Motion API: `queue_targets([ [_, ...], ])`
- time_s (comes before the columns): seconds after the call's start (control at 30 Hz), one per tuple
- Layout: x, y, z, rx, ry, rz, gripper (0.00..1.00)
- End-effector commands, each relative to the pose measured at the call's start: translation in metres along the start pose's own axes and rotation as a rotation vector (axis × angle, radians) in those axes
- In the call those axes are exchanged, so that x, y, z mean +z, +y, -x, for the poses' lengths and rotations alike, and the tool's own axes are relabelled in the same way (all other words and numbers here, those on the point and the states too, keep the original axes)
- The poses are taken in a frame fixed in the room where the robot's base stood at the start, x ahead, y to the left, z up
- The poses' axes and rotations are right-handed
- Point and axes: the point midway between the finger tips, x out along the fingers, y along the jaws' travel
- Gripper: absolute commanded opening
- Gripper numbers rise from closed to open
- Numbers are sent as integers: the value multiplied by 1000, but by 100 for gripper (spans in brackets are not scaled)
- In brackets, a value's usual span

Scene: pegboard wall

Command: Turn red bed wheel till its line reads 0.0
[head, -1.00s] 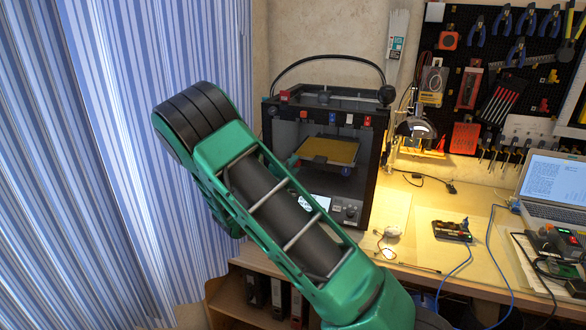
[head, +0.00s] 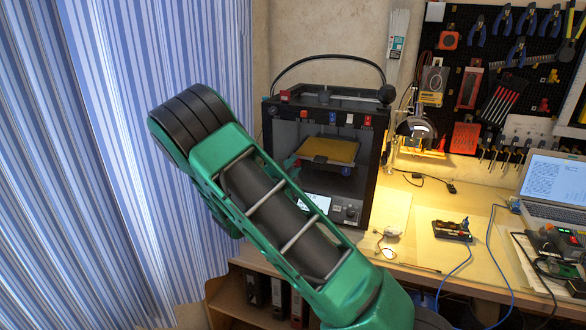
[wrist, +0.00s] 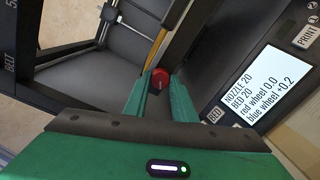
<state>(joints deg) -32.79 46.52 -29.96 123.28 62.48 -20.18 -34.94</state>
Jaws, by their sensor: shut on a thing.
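In the wrist view the red bed wheel (wrist: 160,76) sits between the fingertips of my gripper (wrist: 160,88), which is shut on it. A pale line shows on the wheel's face. The printer's screen (wrist: 265,85) reads red wheel 0.0 and blue wheel +0.2. In the head view the 3D printer (head: 373,150) stands on the bench with its yellow bed (head: 330,149) inside. A blue wheel (head: 346,171) shows below the bed's right side.
My green arm covers the printer's lower left in the head view. Striped curtains (head: 90,150) hang at the left. The bench right of the printer holds a small board (head: 452,231), cables and a laptop (head: 553,190).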

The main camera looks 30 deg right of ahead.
Motion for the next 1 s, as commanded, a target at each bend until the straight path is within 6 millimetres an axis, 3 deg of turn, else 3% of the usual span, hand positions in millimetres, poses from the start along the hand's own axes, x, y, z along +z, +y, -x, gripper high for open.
queue_targets([
  [0.1, -7, 1, 3, 1, 15, -4, 1],
  [0.13, -7, 1, 3, 1, 15, -4, 29],
  [0.2, -6, 0, 2, 1, 13, -4, 42],
  [0.47, -2, 0, 1, 0, 5, -2, 42],
  [0.63, -3, 0, 11, -1, 6, -2, 42],
  [1.0, -5, 0, 76, 0, 11, 0, 42],
])
